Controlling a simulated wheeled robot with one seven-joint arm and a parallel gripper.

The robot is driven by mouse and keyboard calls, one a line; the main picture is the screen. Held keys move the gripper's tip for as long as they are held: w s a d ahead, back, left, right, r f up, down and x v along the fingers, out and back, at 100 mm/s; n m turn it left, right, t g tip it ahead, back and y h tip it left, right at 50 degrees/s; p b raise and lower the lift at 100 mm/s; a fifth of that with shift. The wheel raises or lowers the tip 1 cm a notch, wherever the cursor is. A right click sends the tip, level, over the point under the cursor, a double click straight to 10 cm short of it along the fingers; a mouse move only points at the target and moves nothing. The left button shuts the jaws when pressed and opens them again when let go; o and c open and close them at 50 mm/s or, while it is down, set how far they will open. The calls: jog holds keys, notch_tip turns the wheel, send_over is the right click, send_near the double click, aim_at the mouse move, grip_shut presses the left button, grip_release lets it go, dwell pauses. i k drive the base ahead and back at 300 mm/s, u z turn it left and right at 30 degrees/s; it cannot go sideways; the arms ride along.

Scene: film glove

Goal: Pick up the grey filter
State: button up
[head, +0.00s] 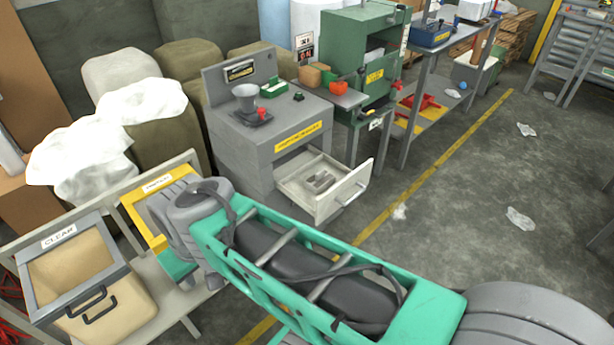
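A small grey piece (320,181) lies in the open drawer (346,189) of the grey machine; it may be the grey filter, but it is too small to tell. A grey funnel-shaped cup (246,98) stands upright on top of the machine, beside a small red part. My green and grey arm crosses the lower middle of the picture, in front of the machine. I cannot make out my gripper; the far end of the arm is hidden behind its own links.
A green cabinet (357,45) stands beyond the grey machine (235,160). Open floor with scattered plastic film (520,218) lies at right.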

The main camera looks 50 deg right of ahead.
aim_at(317, 183)
jog(key=z, duration=2.05)
jog(key=i, duration=1.1)
jog(key=u, duration=3.25)
